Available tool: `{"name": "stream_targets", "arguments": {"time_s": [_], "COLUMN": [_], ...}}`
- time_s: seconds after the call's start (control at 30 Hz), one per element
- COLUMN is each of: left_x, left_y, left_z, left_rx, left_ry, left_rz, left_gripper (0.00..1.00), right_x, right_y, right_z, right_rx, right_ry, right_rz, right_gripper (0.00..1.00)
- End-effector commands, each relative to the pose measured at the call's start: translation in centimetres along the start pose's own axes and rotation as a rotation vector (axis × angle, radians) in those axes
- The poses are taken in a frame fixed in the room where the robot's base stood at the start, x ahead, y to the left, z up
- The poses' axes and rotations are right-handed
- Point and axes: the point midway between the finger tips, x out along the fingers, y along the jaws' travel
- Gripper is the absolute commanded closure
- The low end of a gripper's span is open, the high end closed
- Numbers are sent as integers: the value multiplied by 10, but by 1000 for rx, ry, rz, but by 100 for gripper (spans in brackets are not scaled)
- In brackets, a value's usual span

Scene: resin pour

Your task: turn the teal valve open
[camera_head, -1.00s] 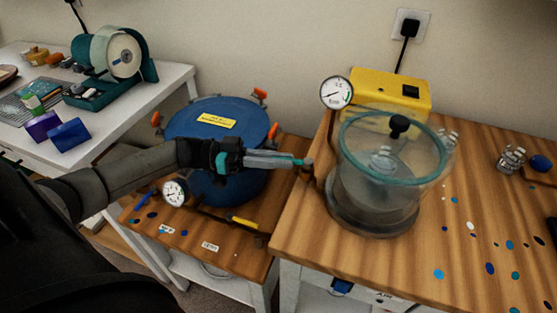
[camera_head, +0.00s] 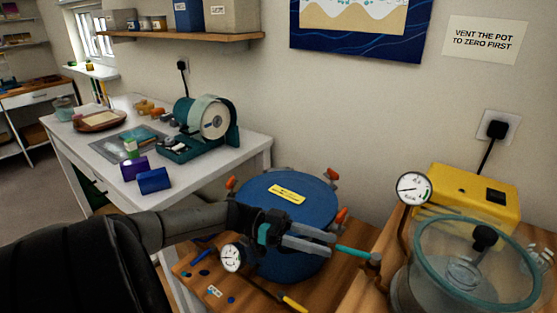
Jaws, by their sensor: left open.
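The teal valve (camera_head: 356,252) shows as a short teal lever. It points left from a dark fitting beside the glass vacuum chamber (camera_head: 420,285). My left gripper (camera_head: 333,246) reaches in from the left, in front of the blue pressure pot (camera_head: 268,195). Its two grey fingers are open and point right toward the lever. The lever's left end is at the fingertips, and I cannot tell whether it lies between them or touches them. My right gripper is not in view.
A dial gauge (camera_head: 413,189) stands by the chamber, with a yellow pump (camera_head: 470,195) behind. Another gauge (camera_head: 231,258), a yellow handle (camera_head: 293,303) and a blue handle (camera_head: 204,256) are near the pot. A white table (camera_head: 85,165) holds a teal machine (camera_head: 207,125).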

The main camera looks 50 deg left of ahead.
Motion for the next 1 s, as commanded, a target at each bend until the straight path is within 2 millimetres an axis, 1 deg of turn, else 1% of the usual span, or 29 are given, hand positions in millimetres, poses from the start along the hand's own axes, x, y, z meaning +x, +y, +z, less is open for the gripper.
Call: {"name": "stream_targets", "arguments": {"time_s": [0.03, 0.2, 0.3, 0.4, 0.5, 0.6, 0.87, 0.9, 1.0], "left_x": [-14, -56, -74, -88, -97, -101, -103, -102, -102], "left_y": [-1, -1, -1, -1, -1, 0, 0, 0, 0], "left_z": [2, 1, 1, 2, 1, 0, 0, 0, 0], "left_rx": [-2, -1, 0, 0, 0, 1, 1, 1, 0], "left_ry": [-6, -4, -3, -2, -1, 0, 0, 0, 0], "left_rz": [-4, -4, -3, -3, -2, 0, 0, 0, 1], "left_gripper": [54, 54, 54, 54, 54, 54, 54, 55, 66], "right_x": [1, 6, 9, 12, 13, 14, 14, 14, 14], "right_y": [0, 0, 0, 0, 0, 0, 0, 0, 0], "right_z": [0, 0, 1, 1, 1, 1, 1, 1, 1], "right_rx": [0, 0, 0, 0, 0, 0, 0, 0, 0], "right_ry": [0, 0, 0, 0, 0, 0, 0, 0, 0], "right_rz": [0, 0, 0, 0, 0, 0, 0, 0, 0], "right_gripper": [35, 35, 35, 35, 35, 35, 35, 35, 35]}}
